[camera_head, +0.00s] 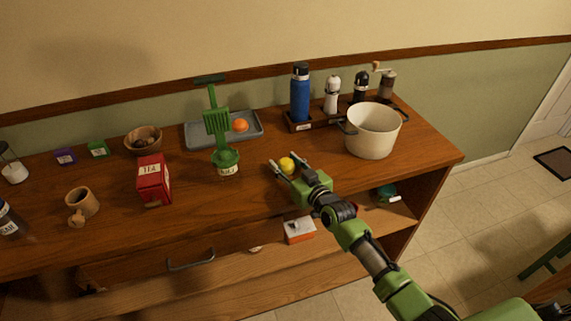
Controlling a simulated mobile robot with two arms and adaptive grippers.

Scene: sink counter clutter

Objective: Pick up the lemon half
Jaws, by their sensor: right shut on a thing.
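The lemon half (287,164) is a small yellow piece near the front middle of the wooden counter. My right gripper (287,167) reaches in from the lower right and is shut on the lemon half, with one finger on each side of it. Whether the lemon half touches the counter or is held just above it, I cannot tell. My left gripper is not in view.
A large cream pot (373,131) stands to the right. Behind are a grey tray (197,140) with an orange (241,125) and a blue bottle (299,94). A red box (153,179) stands further left.

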